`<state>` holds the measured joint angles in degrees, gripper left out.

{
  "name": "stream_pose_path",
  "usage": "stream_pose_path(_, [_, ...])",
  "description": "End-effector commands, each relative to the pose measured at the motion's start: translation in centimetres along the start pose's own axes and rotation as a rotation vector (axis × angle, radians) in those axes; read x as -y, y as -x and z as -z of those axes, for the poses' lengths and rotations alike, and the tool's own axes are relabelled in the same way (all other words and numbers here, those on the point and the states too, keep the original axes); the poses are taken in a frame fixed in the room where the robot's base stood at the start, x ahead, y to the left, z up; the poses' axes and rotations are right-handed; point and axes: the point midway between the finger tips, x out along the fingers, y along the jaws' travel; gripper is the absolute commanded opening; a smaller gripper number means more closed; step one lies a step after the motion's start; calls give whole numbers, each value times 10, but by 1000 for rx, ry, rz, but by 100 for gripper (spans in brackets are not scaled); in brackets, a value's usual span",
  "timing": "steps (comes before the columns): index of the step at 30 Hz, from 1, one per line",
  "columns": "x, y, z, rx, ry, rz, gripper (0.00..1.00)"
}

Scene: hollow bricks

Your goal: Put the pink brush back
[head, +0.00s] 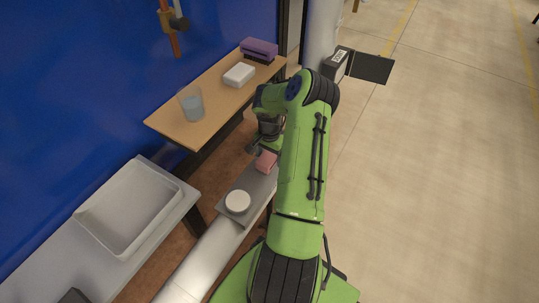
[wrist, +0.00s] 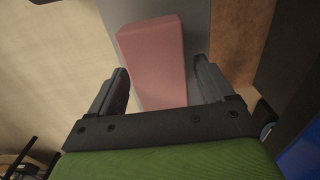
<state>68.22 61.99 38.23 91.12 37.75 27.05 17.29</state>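The pink brush (head: 266,162) looks like a plain pink block, with no bristles visible. It lies on a narrow grey shelf (head: 227,211) beside my arm. In the wrist view, the pink brush (wrist: 155,50) lies lengthwise ahead of my gripper (wrist: 163,82), its near end between the two dark fingers. The fingers are apart, and a gap shows on the right side; the left gap is narrow. My gripper (head: 251,147) is small and partly hidden by my arm in the head view, just beyond the brush. I cannot tell the exact height between them.
A round white item (head: 238,201) stands on the grey shelf. The wooden table (head: 160,121) behind bears a glass (head: 192,105), a white block (head: 239,75) and a purple item (head: 259,48). A white basin (head: 90,213) is at left. The floor at right is mostly clear.

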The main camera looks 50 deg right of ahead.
Motion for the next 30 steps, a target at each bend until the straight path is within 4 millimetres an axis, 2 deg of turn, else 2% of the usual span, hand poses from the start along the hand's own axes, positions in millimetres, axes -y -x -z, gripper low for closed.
stream_pose_path(8, [0,0,0,0,0,0,87])
stream_pose_path(11, [0,8,0,-1,0,0,87])
stream_pose_path(14, [0,30,1,-4,0,1,87])
stream_pose_path(21, [0,96,1,-4,0,0,87])
stream_pose_path(25, [0,116,0,-2,0,0,87])
stream_pose_path(30, [0,123,0,0,-1,-1,87])
